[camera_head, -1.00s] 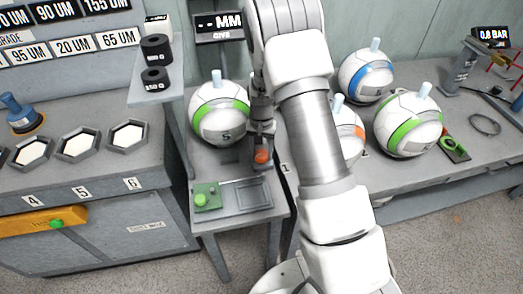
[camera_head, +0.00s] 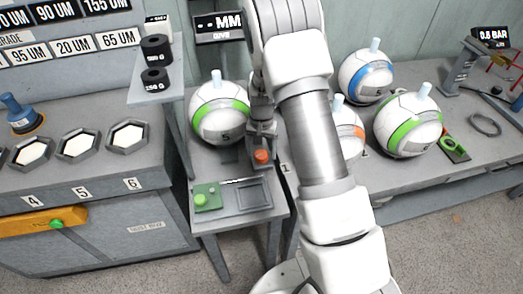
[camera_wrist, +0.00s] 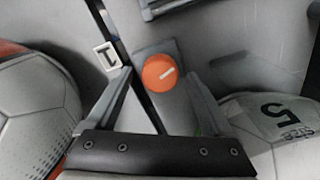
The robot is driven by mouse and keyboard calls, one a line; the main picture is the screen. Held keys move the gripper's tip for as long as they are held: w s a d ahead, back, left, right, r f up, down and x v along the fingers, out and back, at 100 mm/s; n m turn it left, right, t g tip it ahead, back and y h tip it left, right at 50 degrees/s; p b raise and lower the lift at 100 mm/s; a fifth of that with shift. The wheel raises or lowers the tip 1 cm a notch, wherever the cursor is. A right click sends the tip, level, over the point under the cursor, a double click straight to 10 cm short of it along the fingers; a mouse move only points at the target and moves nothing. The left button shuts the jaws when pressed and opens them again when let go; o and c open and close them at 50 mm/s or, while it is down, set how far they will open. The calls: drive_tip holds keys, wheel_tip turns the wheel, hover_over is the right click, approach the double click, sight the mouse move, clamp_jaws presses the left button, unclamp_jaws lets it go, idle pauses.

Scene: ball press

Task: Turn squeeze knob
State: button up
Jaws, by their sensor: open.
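The squeeze knob (camera_wrist: 159,73) is a round orange knob with a short white mark across its face, tilted slightly up to the right. It sits on a grey block. In the head view the knob (camera_head: 262,156) is at the right of the small grey stand, beside a green-banded ball (camera_head: 219,112). My gripper (camera_wrist: 160,76) is open, with one finger to the left and one to the right of the knob, and holds nothing. In the head view my gripper (camera_head: 262,137) is just above the knob. I cannot tell whether a finger touches it.
A panel with a green button (camera_head: 201,201) lies in front of the knob. A screen (camera_head: 218,28) reading "-- MM" stands behind. A shelf with dark weights (camera_head: 156,64) overhangs on the left. Several balls sit on the right bench, including a blue-banded one (camera_head: 367,76).

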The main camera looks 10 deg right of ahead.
wheel_tip(320, 180, up, 17)
drive_tip(key=p, duration=0.2)
drive_tip(key=shift+r, duration=0.15)
drive_tip(key=shift+r, duration=0.1)
idle(0.3)
wheel_tip(320, 180, up, 8)
drive_tip(key=t, duration=0.1)
hover_over(261, 154)
drive_tip(key=s, duration=0.4)
drive_tip(key=s+r+n+t+p, duration=0.2)
drive_tip(key=s+r, duration=0.6)
drive_tip(key=s+r+n+t+p, duration=0.1)
drive_tip(key=s+r+n+t, duration=0.1)
drive_tip(key=s, duration=1.2)
wheel_tip(261, 154, up, 2)
drive_tip(key=shift+s+d+r+n+t, duration=0.1)
drive_tip(key=shift+s+d+n+t, duration=0.05)
drive_tip(key=shift+s+n+t, duration=0.3)
drive_tip(key=shift+w, duration=0.15)
